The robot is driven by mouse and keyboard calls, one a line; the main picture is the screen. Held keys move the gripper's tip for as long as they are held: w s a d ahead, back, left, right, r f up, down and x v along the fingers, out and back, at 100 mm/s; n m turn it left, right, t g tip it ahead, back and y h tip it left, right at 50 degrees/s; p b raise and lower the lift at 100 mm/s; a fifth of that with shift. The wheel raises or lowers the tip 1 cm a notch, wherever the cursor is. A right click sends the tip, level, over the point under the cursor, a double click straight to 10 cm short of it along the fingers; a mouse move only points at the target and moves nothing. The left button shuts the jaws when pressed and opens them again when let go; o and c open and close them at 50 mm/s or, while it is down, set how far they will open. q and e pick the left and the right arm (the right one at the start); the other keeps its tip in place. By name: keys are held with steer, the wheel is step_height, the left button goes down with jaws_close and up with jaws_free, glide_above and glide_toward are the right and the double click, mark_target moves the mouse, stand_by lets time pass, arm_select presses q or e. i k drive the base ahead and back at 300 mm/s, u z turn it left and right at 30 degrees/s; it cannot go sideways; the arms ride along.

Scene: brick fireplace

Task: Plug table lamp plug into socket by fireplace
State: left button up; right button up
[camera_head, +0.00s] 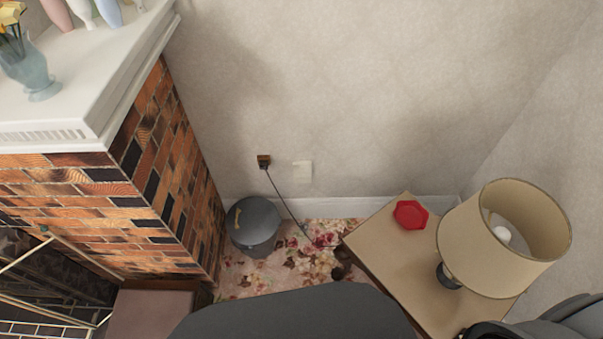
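The table lamp (505,240) has a beige shade and a dark base and stands on a wooden side table (388,238) at the right. A dark cord (283,200) runs from the floor near the table up to a small brown plug-like block (264,161) on the wall by the fireplace. Whether this block is a plug seated in a socket, I cannot tell. Neither of my grippers shows; a dark part of mine is at the lower right edge.
The brick fireplace (165,150) with a white mantel (75,85) fills the left; vases stand on the mantel. A grey lidded bin (254,225) is on the floral carpet (318,238) below the cord. A red hexagonal object (411,214) lies on the side table.

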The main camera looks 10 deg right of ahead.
mark_target(264, 165)
steer(key=z, duration=0.95)
steer(key=i, duration=0.65)
